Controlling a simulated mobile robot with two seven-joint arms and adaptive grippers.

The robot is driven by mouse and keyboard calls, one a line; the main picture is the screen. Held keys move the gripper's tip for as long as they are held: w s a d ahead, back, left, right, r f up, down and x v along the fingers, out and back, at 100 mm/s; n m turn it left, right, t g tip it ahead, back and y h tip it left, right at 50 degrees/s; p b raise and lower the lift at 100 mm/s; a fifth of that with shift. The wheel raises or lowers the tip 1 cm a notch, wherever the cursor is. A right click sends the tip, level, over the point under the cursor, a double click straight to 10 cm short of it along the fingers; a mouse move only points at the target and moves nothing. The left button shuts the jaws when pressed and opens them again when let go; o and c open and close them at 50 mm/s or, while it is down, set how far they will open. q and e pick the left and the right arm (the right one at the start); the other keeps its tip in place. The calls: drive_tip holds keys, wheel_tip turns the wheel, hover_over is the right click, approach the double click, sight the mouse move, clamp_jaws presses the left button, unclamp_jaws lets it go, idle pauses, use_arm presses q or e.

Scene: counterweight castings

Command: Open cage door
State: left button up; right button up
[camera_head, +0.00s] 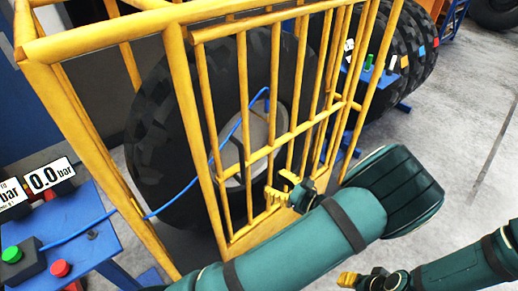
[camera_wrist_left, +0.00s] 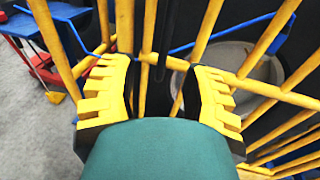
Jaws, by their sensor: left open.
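The yellow barred cage door (camera_head: 208,95) stands upright in the front of the yellow cage (camera_head: 60,44). Its top bar lies close under the cage's top rail, and it looks shut or nearly so. My left gripper (camera_head: 283,188) is open at the lower part of the door bars. In the left wrist view my open left gripper (camera_wrist_left: 160,78) has its yellow fingers spread, with door bars (camera_wrist_left: 250,84) between and behind them. I cannot tell whether they touch. My right gripper (camera_head: 350,280) is low at the right, away from the door, and its jaws are unclear.
A large black tyre (camera_head: 155,130) stands inside the cage, with a blue hose (camera_head: 190,183) running to it. A blue table (camera_head: 95,245) at left bears gauges and buttons. More tyres (camera_head: 420,50) stand behind at right. The grey floor (camera_head: 460,130) at right is clear.

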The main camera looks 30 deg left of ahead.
sight(242, 158)
use_arm(q)
drive_tip(key=w+a, duration=0.1)
drive_tip(key=a, duration=0.3)
drive_tip(key=w+a+r, duration=0.1)
drive_tip(key=a, duration=0.3)
drive_tip(key=w+a+p, duration=0.1)
drive_tip(key=a, duration=0.4)
drive_tip(key=shift+w+r, duration=0.2)
drive_tip(key=shift+w, duration=0.1)
drive_tip(key=shift+d, duration=0.1)
clamp_jaws()
